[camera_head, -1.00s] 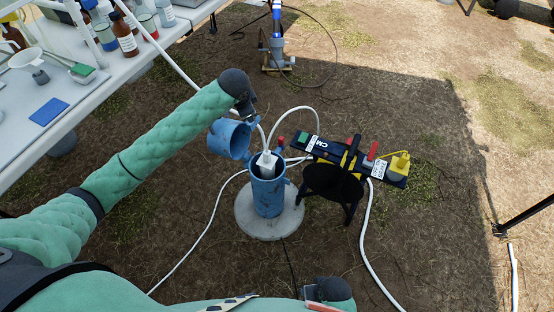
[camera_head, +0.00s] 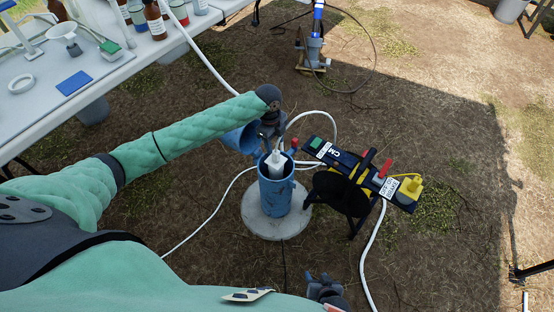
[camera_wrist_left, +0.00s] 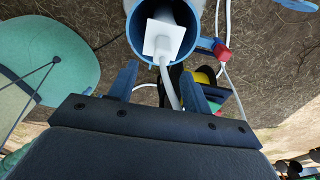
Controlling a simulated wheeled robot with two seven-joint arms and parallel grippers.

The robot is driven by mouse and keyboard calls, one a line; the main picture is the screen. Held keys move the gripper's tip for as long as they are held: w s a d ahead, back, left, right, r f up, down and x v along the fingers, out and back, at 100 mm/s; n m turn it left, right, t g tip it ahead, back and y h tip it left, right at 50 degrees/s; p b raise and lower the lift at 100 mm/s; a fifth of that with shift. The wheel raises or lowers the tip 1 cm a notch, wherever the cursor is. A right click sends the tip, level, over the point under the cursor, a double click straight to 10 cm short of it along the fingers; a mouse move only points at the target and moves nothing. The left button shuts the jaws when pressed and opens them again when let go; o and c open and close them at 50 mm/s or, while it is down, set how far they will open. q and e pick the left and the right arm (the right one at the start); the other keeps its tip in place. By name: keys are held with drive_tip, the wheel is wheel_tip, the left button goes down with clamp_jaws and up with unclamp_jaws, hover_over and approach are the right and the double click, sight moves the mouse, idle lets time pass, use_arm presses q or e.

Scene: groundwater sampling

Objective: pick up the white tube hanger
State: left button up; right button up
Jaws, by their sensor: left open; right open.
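The white tube hanger (camera_head: 277,162) sits in the mouth of the blue well pipe (camera_head: 275,190), with a white tube running from it. In the left wrist view the hanger (camera_wrist_left: 163,38) is a white squarish piece inside the blue round rim (camera_wrist_left: 135,42). My left gripper (camera_head: 268,142) is just above and behind the pipe mouth. Its two blue fingers (camera_wrist_left: 161,90) are open, with the hanger ahead of them and the white tube passing between them in the picture. My right gripper (camera_head: 322,280) is low at the bottom edge, open and away from the well.
The hinged blue cap (camera_head: 238,139) stands open left of the pipe. A black reel stand with a labelled panel (camera_head: 345,165) and yellow plug (camera_head: 411,188) is close on the right. A white table (camera_head: 120,65) with bottles is at upper left. Tubes cross the ground.

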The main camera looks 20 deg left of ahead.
sight(275, 151)
use_arm(q)
drive_tip(key=shift+d+f, duration=0.15)
drive_tip(key=shift+f, duration=3.5)
clamp_jaws()
